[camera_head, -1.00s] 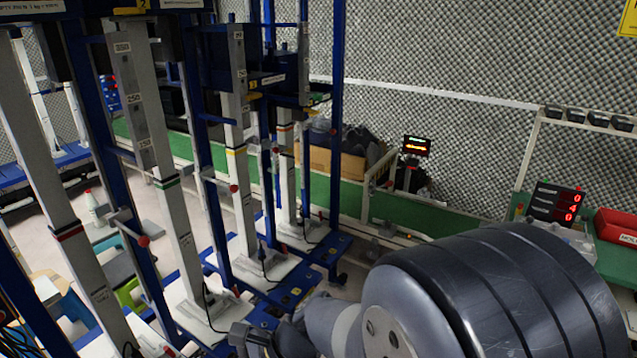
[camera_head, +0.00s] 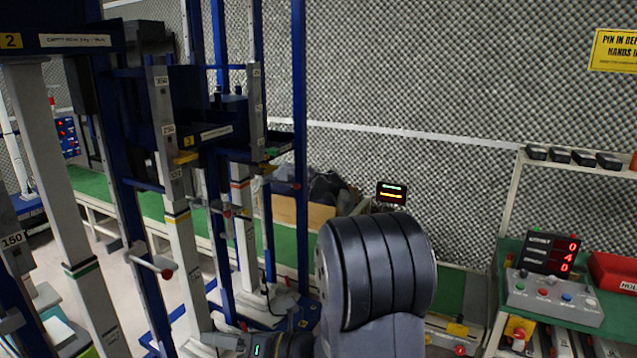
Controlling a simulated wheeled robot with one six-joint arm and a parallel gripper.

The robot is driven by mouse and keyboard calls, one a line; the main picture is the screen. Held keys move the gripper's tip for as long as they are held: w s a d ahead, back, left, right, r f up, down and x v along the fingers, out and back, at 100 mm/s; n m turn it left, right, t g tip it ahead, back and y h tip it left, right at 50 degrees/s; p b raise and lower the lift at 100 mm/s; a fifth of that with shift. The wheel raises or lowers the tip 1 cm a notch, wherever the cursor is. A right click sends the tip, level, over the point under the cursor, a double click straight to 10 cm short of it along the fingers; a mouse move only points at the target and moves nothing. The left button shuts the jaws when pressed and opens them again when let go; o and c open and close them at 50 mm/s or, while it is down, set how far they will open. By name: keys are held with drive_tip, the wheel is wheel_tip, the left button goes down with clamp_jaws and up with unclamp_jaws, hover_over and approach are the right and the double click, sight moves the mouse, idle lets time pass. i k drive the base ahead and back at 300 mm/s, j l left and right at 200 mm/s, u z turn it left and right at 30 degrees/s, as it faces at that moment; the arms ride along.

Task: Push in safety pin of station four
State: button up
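Several tall drop-test stations with blue frames and grey columns stand in a row. One platform (camera_head: 75,40) reads 2 and another (camera_head: 205,135) reads 3. The farthest station (camera_head: 244,190), with a red band on its column, stands beyond number 3. I cannot read a number on it. A red-knobbed pin (camera_head: 297,185) shows on its right blue post. Similar red knobs show nearer, at the middle pin (camera_head: 227,213) and the near pin (camera_head: 167,274). My gripper (camera_head: 212,341) is low at the bottom centre, apart from these pins. Its fingers are small and unclear.
A control box (camera_head: 553,297) with buttons and a red-digit display (camera_head: 550,253) stand on the right bench, beside a red bin (camera_head: 612,272). A cardboard box (camera_head: 302,213) sits behind the stations. Foam walls enclose the room. My dark arm covers the centre floor.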

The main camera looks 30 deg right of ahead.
sight(296, 186)
drive_tip(key=i+l+z, duration=0.15)
drive_tip(key=i+l, duration=0.25)
drive_tip(key=i+l+z, duration=0.15)
drive_tip(key=i+l, duration=0.2)
drive_tip(key=i, duration=0.2)
drive_tip(key=i+l+z, duration=0.1)
drive_tip(key=i+l, duration=0.2)
drive_tip(key=i, duration=0.15)
drive_tip(key=i+l+z, duration=0.15)
drive_tip(key=i, duration=0.35)
drive_tip(key=l, duration=0.1)
